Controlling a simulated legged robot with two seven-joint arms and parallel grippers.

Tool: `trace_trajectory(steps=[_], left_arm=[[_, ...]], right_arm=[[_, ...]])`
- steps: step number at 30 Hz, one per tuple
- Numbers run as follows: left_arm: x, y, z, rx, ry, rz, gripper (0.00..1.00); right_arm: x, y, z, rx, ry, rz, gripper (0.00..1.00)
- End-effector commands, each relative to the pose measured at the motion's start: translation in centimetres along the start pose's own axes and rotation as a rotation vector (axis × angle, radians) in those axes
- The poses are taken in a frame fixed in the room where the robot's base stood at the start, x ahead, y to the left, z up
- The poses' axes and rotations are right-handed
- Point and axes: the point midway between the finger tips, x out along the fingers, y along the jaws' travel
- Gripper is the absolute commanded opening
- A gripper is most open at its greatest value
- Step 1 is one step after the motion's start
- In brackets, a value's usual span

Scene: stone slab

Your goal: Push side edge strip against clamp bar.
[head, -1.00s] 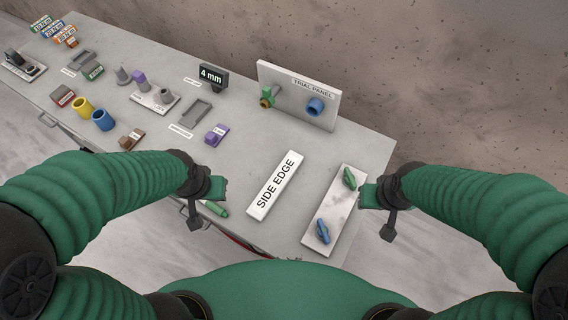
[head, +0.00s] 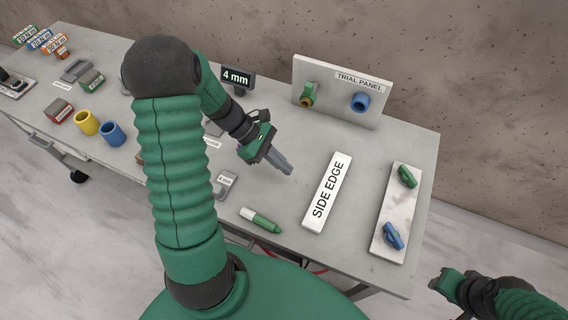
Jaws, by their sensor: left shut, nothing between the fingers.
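The side edge strip (head: 340,179) is a long white bar labelled SIDE EDGE, lying slanted on the grey table. To its right lies a pale stone-patterned slab (head: 401,209) with a green knob (head: 407,176) at its far end and a blue knob (head: 392,236) at its near end. No part is labelled as the clamp bar, so I cannot tell which it is. My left gripper (head: 289,171) is shut and empty, left of the strip and apart from it. My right gripper (head: 437,281) is beyond the table's right edge; its jaws are unclear.
A green and white marker (head: 261,219) lies left of the strip's near end. The trial panel (head: 335,92) stands upright behind, with green and blue fittings. A 4 mm sign (head: 237,78), yellow cup (head: 86,123) and blue cup (head: 111,133) stand left. Bare table separates strip and slab.

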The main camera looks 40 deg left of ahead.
Motion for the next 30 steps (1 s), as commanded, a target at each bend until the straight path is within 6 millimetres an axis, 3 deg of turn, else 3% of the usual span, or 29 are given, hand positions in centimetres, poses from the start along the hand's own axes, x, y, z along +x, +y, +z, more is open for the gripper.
trace_trajectory(steps=[8,12,30], left_arm=[[6.1,-0.1,-0.4,-0.001,-0.004,-0.006,0.0],[7.5,-0.1,1.6,0.004,-0.002,-0.004,0.0],[9.1,-0.1,3.1,0.003,-0.001,-0.004,0.0]], right_arm=[[0.5,0.0,0.1,0.0,0.0,0.0,0.35],[0.1,0.0,0.0,0.0,-0.001,0.0,0.35],[-0.1,0.0,0.0,0.0,-0.001,0.0,0.35]])
